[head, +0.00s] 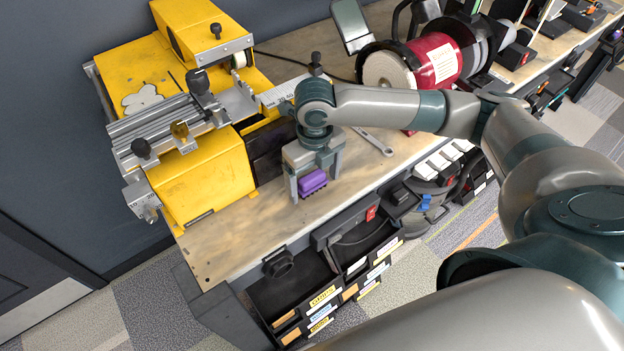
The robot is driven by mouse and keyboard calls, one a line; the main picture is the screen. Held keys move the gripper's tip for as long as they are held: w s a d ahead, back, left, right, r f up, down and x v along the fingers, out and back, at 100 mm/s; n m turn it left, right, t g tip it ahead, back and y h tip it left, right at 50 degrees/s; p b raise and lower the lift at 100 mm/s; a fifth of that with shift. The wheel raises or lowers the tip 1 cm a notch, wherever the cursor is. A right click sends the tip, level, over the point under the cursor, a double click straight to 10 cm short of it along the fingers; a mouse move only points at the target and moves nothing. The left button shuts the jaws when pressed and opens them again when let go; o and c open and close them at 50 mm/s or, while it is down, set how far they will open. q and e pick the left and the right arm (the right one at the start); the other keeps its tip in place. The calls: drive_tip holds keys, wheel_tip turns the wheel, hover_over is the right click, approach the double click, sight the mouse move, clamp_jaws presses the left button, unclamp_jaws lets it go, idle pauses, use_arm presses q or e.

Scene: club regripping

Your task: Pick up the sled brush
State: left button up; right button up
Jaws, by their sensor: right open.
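The sled brush is a small purple block (313,182) with dark bristles underneath, on the wooden bench top near its front edge. My right gripper (314,190) comes down over it from above. Its jaws are open, with one finger on each side of the brush. I cannot tell whether either finger touches it. My left gripper is not in view.
A yellow machine (205,170) with a metal slide and black knobs stands close left of the gripper. A wrench (373,141) lies to the right. A red and white grinder (432,60) stands behind. Open black drawers (300,290) are below the bench's front edge.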

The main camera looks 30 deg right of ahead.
sight(314, 178)
drive_tip(key=shift+c, duration=0.7)
drive_tip(key=c, duration=1)
drive_tip(key=shift+c, duration=0.2)
drive_tip(key=shift+r, duration=0.15)
drive_tip(key=shift+r+b, duration=0.4)
drive_tip(key=shift+r, duration=0.1)
wheel_tip(314, 178, up, 2)
drive_tip(key=shift+w+r+b, duration=0.1)
drive_tip(key=shift+r+b, duration=0.05)
drive_tip(key=shift+b, duration=0.4)
drive_tip(key=s+r+p, duration=0.2)
drive_tip(key=s+r, duration=0.1)
drive_tip(key=s, duration=0.3)
drive_tip(key=s+d+r+p, duration=0.1)
drive_tip(key=s+r+p, duration=0.1)
drive_tip(key=s+r, duration=0.2)
drive_tip(key=shift+s+r, duration=0.25)
drive_tip(key=shift+s, duration=0.6)
